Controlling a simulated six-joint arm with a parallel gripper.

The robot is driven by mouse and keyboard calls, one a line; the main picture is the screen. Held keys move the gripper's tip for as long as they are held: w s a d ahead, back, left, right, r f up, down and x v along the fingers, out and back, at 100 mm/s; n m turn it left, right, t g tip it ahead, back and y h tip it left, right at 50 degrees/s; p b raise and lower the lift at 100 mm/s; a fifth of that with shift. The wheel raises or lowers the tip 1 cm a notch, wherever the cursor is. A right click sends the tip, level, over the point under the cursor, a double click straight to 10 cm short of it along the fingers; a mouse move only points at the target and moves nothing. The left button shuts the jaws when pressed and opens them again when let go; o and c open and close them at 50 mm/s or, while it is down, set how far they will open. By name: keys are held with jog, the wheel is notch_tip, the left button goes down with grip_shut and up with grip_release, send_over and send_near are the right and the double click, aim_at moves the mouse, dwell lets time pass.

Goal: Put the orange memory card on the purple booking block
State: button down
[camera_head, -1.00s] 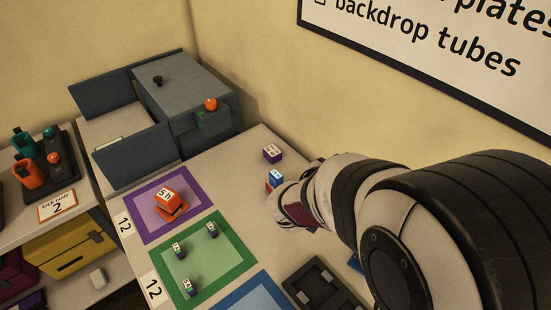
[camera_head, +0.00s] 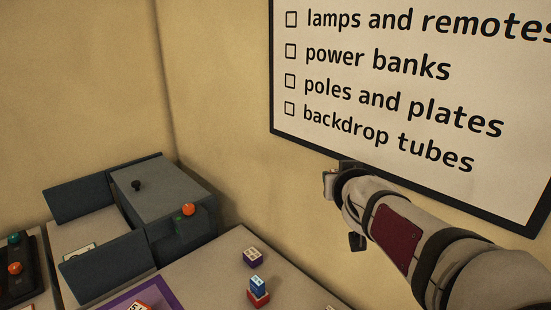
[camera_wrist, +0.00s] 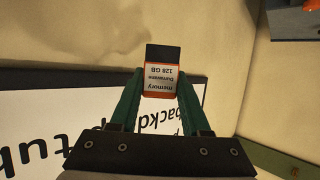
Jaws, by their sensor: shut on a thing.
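The orange memory card (camera_wrist: 160,78) has a white label and a dark end. In the wrist view my gripper (camera_wrist: 160,92) is shut on it, with one green finger at each side, and holds it up in the air. In the head view my arm's end is raised in front of the wall sign; the card cannot be made out there. The purple booking block (camera_head: 252,260), with a white top, stands on the table below and to the left of my arm's end, apart from it. Its top looks bare.
A blue block (camera_head: 257,284) sits on a red block (camera_head: 258,298) just in front of the purple one. A grey cabinet (camera_head: 165,200) with an orange knob stands at the left. The sign (camera_head: 410,90) hangs on the wall behind my arm.

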jog(key=w+a+f+n+y, duration=0.4)
jog(key=w+a+f, duration=0.35)
jog(key=w, duration=0.35)
jog(key=n+g+y, duration=0.4)
jog(key=n+y, duration=0.1)
jog(key=y, duration=0.1)
send_over(252, 254)
notch_tip(252, 254, down, 16)
notch_tip(252, 254, down, 11)
jog(key=shift+w+f, duration=0.1)
jog(key=shift+f, duration=0.1)
jog(key=shift+c, duration=1.8)
grip_release()
jog(key=shift+f, duration=0.1)
